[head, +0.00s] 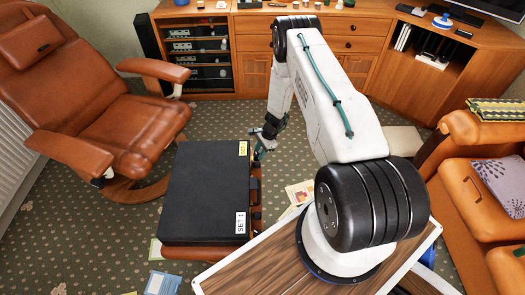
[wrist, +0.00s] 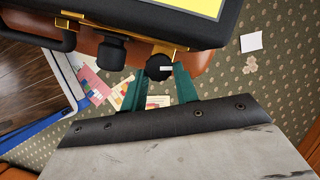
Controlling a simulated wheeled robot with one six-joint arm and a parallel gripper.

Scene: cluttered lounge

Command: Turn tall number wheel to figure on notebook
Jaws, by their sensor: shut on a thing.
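A black case (head: 203,195) lies on a brown leather stool, with a white "SET 1" label (head: 241,222) and a yellow label (head: 243,149) on top. In the wrist view, a round black wheel (wrist: 159,67) with a white mark sits on the case's side under a brass fitting (wrist: 172,47). My gripper (wrist: 160,80) has its teal fingers on either side of this wheel, shut on it. No figure is readable on the wheel. I cannot tell which paper is the notebook.
Papers with coloured patches (wrist: 93,88) lie on the floor below the case. A blue booklet (head: 162,284) lies at the front. A brown recliner (head: 110,125) stands left, an orange sofa (head: 470,185) right, and a wooden cabinet (head: 352,72) behind. Patterned carpet is clear behind the case.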

